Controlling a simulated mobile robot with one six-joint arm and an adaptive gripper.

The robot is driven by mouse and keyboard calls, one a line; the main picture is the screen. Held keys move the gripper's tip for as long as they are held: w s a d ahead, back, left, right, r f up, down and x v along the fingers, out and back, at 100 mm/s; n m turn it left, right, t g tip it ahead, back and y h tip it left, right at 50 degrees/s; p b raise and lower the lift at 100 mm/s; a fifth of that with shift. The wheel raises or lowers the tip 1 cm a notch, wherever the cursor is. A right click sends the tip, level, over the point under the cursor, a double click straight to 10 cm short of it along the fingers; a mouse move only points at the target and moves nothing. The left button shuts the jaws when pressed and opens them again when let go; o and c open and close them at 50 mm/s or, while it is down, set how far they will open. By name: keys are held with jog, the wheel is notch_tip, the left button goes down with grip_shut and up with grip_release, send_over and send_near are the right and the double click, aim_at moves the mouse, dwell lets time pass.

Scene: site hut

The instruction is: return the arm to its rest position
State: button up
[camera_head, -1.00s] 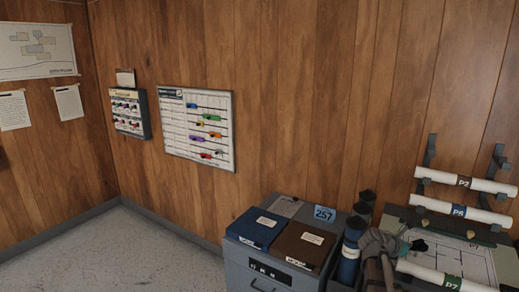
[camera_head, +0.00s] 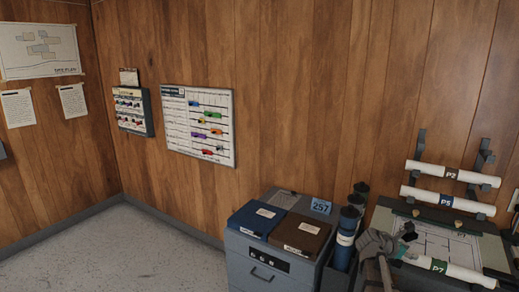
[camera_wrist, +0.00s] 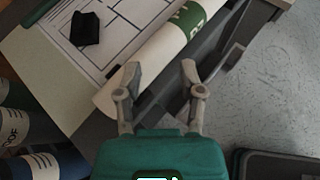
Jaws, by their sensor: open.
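My gripper (camera_wrist: 161,70) is open in the wrist view, with two grey fingers spread apart and nothing held between them. Its teal body fills the bottom of that view. Part of my arm shows in the head view, at the lower right beside the plan table (camera_head: 492,243). A white paper roll with a green P7 band (camera_head: 462,270) lies along the table's front edge. In the wrist view this roll (camera_wrist: 160,50) lies beyond the fingertips, partly behind the left one; I cannot tell the gap.
A grey cabinet (camera_head: 250,250) carries a blue binder (camera_head: 255,226) and a brown binder (camera_head: 300,236). Dark-capped tubes (camera_head: 345,240) stand between it and my arm. Rolls P2 (camera_head: 425,168) and P5 (camera_head: 420,195) rest on wall brackets. The floor (camera_head: 150,250) at left is clear.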

jog(key=s+a+f+m+g+y+p, duration=0.1)
jog(key=s+a+m+y, duration=0.3)
jog(key=a, duration=0.6)
jog(key=s+a+f+m+g+y+p, duration=0.1)
jog(key=s+a+f+m+y+p, duration=0.1)
jog(key=a+m, duration=0.7)
jog(key=s+a+f+m+g+y+p, duration=0.1)
jog(key=s+a+f+m+y, duration=0.2)
jog(key=a, duration=1)
jog(key=s+m+y, duration=0.3)
jog(key=s, duration=0.1)
jog(key=shift+s+m+y, duration=0.3)
jog(key=shift+s, duration=0.1)
